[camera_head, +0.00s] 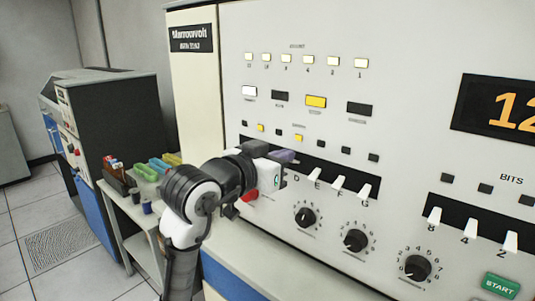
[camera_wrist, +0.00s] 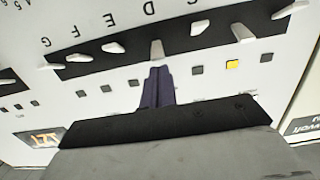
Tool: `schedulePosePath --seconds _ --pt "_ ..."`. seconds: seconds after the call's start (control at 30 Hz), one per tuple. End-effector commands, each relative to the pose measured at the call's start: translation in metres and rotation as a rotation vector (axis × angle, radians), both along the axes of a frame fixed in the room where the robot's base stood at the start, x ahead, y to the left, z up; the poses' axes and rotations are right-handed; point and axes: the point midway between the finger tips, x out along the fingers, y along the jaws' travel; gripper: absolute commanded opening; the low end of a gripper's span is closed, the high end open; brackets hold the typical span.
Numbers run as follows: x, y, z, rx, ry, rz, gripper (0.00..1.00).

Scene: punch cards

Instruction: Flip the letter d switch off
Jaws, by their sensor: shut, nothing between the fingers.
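The letter D switch (camera_wrist: 156,50) is a pale lever on a black strip, below its letter D in the wrist view. My gripper (camera_wrist: 158,72) is shut and empty. Its dark purplish fingertips are right at the lower end of this lever in the wrist view; I cannot tell whether they touch it. In the head view my gripper (camera_head: 290,156) is at the panel just above the letter D and hides the D lever.
The E switch (camera_head: 314,173), F switch (camera_head: 338,182) and G switch (camera_head: 364,191) sit close to the right of my gripper. Round knobs (camera_head: 304,217) are below. Small square buttons (camera_head: 320,146) run above the strip. A cart with coloured card trays (camera_head: 146,171) stands at the left.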

Motion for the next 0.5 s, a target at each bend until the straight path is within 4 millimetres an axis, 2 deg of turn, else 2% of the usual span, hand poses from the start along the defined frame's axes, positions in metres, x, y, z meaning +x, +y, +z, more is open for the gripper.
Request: schedulePosePath --seconds 0.2,0.5 --pt "0.0125 -0.0091 -0.0008 0.001 -0.001 0.000 0.00" --pt "0.0132 -0.0096 -0.0016 0.001 -0.001 0.000 0.00"
